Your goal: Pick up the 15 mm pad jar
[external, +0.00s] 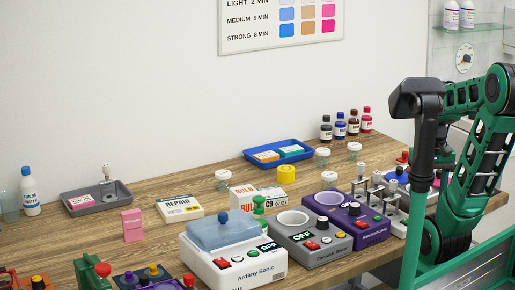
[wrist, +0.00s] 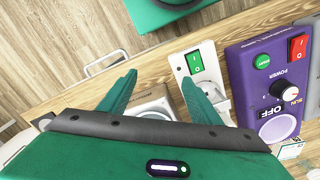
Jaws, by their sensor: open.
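Several small clear jars with white lids stand on the wooden table in the external view: one at left (external: 222,180), two towards the back, a jar (external: 322,157) and another jar (external: 354,153), and one nearer the machines (external: 329,180). Their size marks are too small to read, so I cannot tell which is the 15 mm pad jar. My gripper (wrist: 157,86) is open in the wrist view, its two green fingers apart, with no jar seen between them. In the external view my arm is at the right, away from the jars; its fingertips cannot be made out.
A white machine (external: 238,270), a grey machine (external: 315,246) and a purple machine (external: 360,222) line the front of the table. The purple machine also shows in the wrist view (wrist: 245,75).

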